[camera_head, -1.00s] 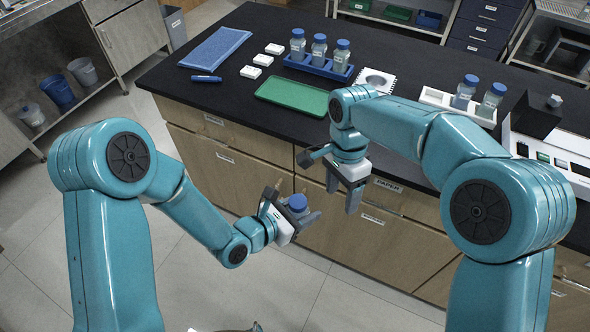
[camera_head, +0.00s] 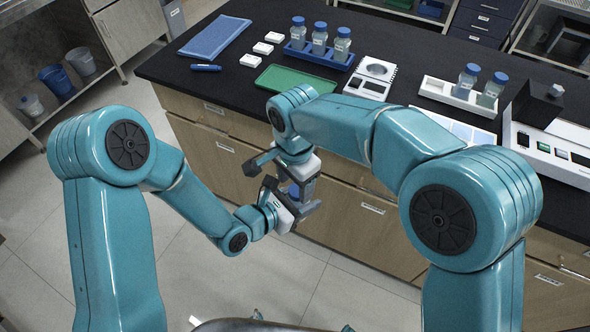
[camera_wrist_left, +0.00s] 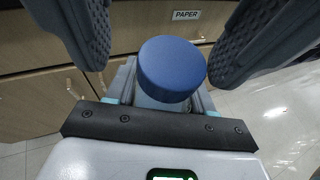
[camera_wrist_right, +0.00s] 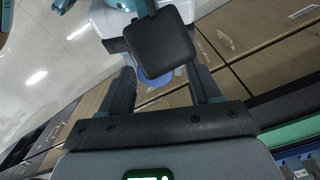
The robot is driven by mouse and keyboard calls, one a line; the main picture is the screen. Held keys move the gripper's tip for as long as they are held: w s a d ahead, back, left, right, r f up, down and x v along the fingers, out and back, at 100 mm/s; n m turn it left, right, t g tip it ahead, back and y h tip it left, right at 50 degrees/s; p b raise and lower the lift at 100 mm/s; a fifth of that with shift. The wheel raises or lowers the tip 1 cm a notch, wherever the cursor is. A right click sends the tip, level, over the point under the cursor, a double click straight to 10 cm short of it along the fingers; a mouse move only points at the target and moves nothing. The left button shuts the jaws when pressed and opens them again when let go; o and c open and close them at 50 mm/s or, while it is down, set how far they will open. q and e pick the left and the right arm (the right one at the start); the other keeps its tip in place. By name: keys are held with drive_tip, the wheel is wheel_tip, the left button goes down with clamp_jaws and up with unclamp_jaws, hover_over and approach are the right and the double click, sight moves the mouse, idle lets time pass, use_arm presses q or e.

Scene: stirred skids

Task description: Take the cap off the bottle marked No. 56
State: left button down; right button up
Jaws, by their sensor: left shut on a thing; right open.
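A bottle with a blue cap (camera_wrist_left: 172,68) is held in my left gripper (camera_head: 290,208), in front of the bench. The cap is on the bottle, and its body is mostly hidden below it in the left wrist view. Its number cannot be read. My right gripper (camera_head: 298,188) is open, pointing down over the bottle. In the left wrist view its ribbed fingers stand either side of the cap, with gaps. In the right wrist view the cap (camera_wrist_right: 154,79) shows between my right fingers, partly hidden by a dark pad.
On the dark bench (camera_head: 225,83) stand a blue rack (camera_head: 318,58) with three blue-capped bottles and a white holder (camera_head: 430,92) with two more. A green tray (camera_head: 300,79) lies near the front edge. Drawers (camera_head: 215,150) face the arms closely.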

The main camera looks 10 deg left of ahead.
drive_tip(key=shift+f, duration=0.3)
drive_tip(key=shift+c, duration=0.3)
drive_tip(key=c, duration=1)
drive_tip(key=n, duration=0.3)
drive_tip(key=shift+a+r, duration=0.1)
drive_tip(key=shift+r, duration=0.05)
drive_tip(key=o, duration=1.1)
drive_tip(key=shift+o, duration=0.2)
